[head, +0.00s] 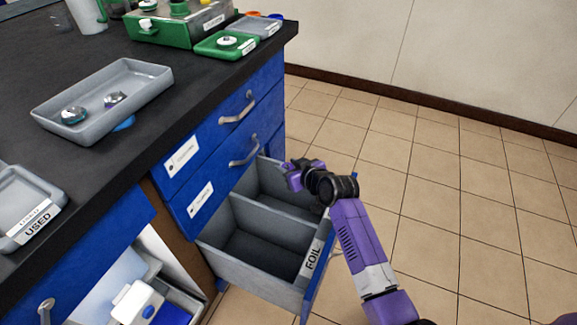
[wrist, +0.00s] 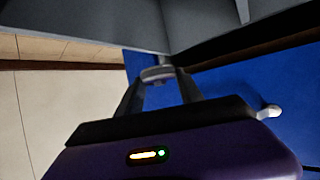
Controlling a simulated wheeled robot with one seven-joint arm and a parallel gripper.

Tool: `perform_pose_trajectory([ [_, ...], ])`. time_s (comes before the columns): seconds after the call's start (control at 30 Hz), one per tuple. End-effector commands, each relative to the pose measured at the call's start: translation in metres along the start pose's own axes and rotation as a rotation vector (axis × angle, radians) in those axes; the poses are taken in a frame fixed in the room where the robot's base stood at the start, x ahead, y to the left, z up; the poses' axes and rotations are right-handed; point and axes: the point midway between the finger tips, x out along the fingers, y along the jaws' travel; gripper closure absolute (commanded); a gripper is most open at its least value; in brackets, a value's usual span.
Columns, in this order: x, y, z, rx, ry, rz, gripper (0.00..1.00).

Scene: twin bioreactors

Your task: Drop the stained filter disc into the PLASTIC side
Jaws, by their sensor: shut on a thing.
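My gripper (head: 292,175) is above the far compartment of the open drawer (head: 252,265), near the cabinet front. In the wrist view, my gripper (wrist: 158,80) is shut on a small grey round piece, seemingly the filter disc (wrist: 157,73); no stain can be made out. The drawer has two grey compartments split by a divider. The near compartment (head: 260,250) is by the FOIL label (head: 313,256). The far compartment (head: 270,183) lies under my gripper, and my arm hides the drawer front there, so no PLASTIC label shows. Both compartments look empty where visible.
A grey tray (head: 150,85) with two small round items stands on the black counter. A USED tray (head: 30,190) is at the left. A green tray (head: 212,47) holds a white round piece. Closed blue drawers (head: 222,125) sit above the open one. The tiled floor at right is clear.

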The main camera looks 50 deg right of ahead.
Motion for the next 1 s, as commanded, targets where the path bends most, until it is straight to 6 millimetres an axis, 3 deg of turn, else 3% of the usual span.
perform_pose_trajectory([
  [0.1,0.005,0.0,0.008,0.0,0.001,0.0,0.94],
  [0.37,0.004,0.0,0.007,0.0,0.0,0.0,0.94],
  [0.4,0.004,0.0,0.007,0.0,0.0,0.0,0.51],
  [0.5,0.004,0.0,0.007,0.0,0.0,0.0,0.31],
  [0.83,0.002,0.0,0.007,0.0,0.0,0.0,0.31],
  [1.0,-0.016,0.0,0.006,0.001,-0.001,0.001,0.31],
])
